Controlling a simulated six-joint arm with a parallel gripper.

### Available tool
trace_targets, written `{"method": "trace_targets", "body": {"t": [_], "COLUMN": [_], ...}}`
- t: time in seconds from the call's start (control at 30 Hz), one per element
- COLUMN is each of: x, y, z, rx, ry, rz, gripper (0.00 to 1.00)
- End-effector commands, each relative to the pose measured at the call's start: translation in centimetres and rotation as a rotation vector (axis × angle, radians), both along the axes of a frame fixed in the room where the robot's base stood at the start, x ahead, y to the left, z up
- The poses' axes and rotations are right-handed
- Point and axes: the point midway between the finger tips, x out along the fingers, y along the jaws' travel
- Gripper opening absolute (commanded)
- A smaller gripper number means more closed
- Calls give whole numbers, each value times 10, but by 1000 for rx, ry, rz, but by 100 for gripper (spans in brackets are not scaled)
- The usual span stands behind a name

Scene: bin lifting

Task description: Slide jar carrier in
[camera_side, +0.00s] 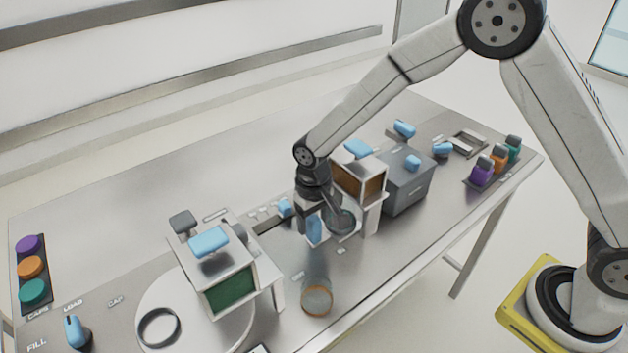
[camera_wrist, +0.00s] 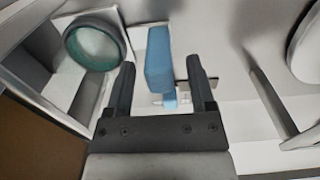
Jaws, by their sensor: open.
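The jar carrier (camera_side: 320,240) is a pale plate in front of the white housing with a brown-orange panel (camera_side: 358,180). A round jar (camera_side: 342,222) sits on it; in the wrist view the jar (camera_wrist: 95,45) shows a dark teal rim. The carrier's upright blue handle (camera_side: 314,230) stands beside the jar. My gripper (camera_side: 312,212) is open at the handle. In the wrist view the handle (camera_wrist: 159,60) lies between the spread fingers of my gripper (camera_wrist: 165,85), with gaps on both sides. The arm partly hides the carrier in the side view.
A glass jar with an orange rim (camera_side: 317,299) stands near the table's front edge. A green-windowed housing (camera_side: 230,290) stands on a round white plate (camera_side: 170,315) at left. A grey box (camera_side: 408,185) is right of the brown-panelled housing. Coloured caps (camera_side: 31,267) line the far left.

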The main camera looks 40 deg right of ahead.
Motion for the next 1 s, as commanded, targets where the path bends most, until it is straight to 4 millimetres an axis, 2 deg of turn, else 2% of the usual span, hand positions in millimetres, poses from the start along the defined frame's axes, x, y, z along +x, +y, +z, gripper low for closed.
{"method": "trace_targets", "body": {"t": [0.17,0.2,0.27,0.4,1.0], "x": [0,0,0,0,0], "y": [0,0,0,0,0], "z": [0,0,0,0,1], "rx": [0,0,0,0,0], "ry": [-1,-1,-1,-1,-1], "rz": [0,0,0,0,0], "gripper": [71,64,45,1,0]}}
